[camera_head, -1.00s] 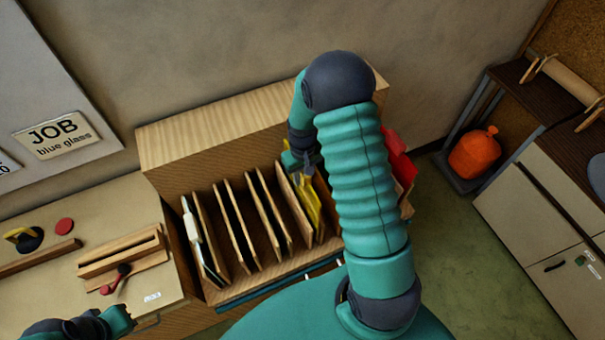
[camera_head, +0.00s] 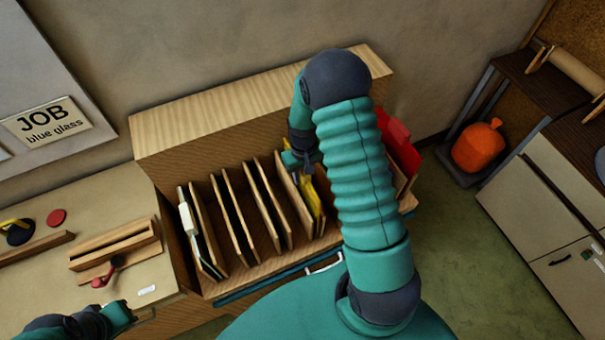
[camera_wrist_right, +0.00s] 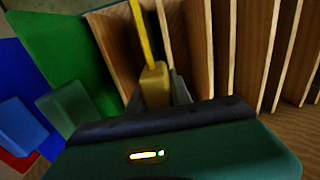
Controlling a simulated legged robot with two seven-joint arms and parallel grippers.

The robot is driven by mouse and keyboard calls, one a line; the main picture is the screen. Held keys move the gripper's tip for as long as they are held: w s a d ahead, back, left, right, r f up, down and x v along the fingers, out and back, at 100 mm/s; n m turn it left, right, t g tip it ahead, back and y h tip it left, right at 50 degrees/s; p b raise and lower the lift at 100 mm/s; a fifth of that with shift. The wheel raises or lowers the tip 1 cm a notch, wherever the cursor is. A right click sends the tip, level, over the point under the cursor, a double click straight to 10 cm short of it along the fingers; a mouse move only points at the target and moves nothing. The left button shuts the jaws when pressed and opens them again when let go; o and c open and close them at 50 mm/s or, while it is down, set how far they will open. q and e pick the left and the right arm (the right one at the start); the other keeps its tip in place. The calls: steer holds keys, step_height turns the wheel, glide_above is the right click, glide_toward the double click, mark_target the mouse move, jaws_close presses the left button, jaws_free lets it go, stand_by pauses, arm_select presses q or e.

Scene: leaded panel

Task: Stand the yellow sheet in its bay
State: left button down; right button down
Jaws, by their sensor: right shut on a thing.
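The yellow sheet (camera_head: 315,203) stands roughly upright between wooden dividers toward the right part of the slotted rack (camera_head: 262,95). My right gripper (camera_head: 303,165) is over its upper edge. In the right wrist view, my right gripper (camera_wrist_right: 155,98) is shut on the yellow block (camera_wrist_right: 154,82) at the sheet's edge, and the yellow sheet (camera_wrist_right: 140,28) runs away from it beside a divider. The sheet's lower edge is hidden, so I cannot tell if it touches the rack floor. My left gripper (camera_head: 122,313) is at the lower left, away from the rack; its jaws are unclear.
A green sheet (camera_wrist_right: 62,50) and a blue sheet (camera_wrist_right: 22,62) stand beside the yellow one in the wrist view. Red sheets (camera_head: 402,152) show at the rack's right end. A white-tabbed sheet (camera_head: 187,217) is in the leftmost slot. Several middle slots look empty.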

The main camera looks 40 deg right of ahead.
steer(key=c, duration=1.5)
jaws_free()
steer(key=o, duration=0.4)
steer(key=shift+r, duration=0.1)
steer(key=shift+a, duration=0.1)
steer(key=shift+s, duration=0.1)
steer(key=shift+r, duration=0.1)
step_height(320, 180, up, 16)
steer(key=shift+r+b, duration=0.25)
steer(key=shift+b, duration=0.95)
